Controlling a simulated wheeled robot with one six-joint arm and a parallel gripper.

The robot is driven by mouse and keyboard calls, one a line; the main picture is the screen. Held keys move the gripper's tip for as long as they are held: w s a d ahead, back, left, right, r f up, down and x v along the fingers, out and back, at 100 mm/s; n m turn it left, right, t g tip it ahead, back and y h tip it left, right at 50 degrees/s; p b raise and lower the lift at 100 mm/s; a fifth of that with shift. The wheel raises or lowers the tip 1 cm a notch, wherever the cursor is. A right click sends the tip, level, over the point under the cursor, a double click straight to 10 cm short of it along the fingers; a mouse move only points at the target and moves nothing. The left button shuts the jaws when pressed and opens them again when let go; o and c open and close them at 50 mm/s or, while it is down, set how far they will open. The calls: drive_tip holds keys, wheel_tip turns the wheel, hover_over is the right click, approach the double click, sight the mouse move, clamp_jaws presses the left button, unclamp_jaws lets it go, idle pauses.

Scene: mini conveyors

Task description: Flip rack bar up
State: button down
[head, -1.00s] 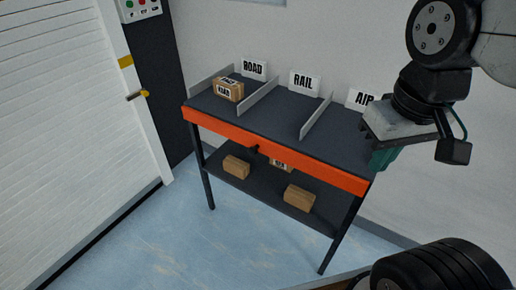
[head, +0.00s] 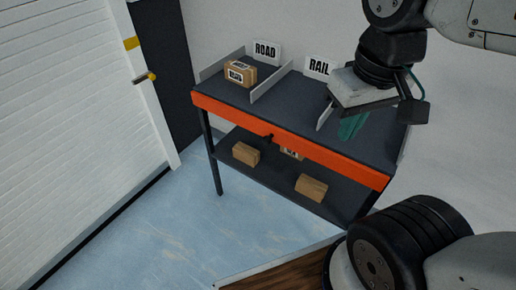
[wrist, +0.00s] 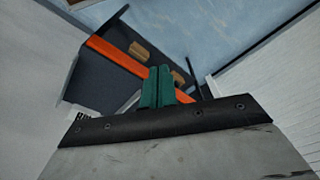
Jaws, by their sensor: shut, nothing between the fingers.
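The orange rack bar (head: 325,158) runs along the front edge of the rack's top shelf. A small dark piece (head: 267,138) sits on its middle. The bar also shows in the wrist view (wrist: 113,55), crossing behind my fingers. My gripper (head: 352,127) has teal fingers, shut together and empty. In the head view it appears over the right part of the top shelf, behind the bar. It looks apart from the bar, though the exact height is hard to tell. In the wrist view the fingers (wrist: 158,84) hide part of the bar.
The top shelf (head: 295,118) has upright dividers and ROAD (head: 266,51) and RAIL (head: 318,67) signs. A labelled box (head: 240,74) stands in the ROAD lane. Several boxes, one of them here (head: 311,188), lie on the lower shelf. A white shutter (head: 70,100) stands left; floor in front is clear.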

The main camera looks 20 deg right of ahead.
drive_tip(key=w+d+f+n+g+h, duration=0.3)
drive_tip(key=w+f+n+h, duration=0.15)
drive_tip(key=w, duration=0.35)
drive_tip(key=n+t+h, duration=0.6)
drive_tip(key=n+t, duration=0.4)
drive_tip(key=n, duration=0.9)
approach(270, 137)
drive_tip(key=s+a+f, duration=0.1)
drive_tip(key=a+f, duration=0.3)
drive_tip(key=f, duration=0.2)
drive_tip(key=shift+s+a, duration=0.25)
drive_tip(key=shift+a, duration=0.05)
drive_tip(key=shift+y, duration=0.25)
drive_tip(key=w+d, duration=0.5)
drive_tip(key=d, duration=0.3)
drive_tip(key=shift+w+f, duration=0.25)
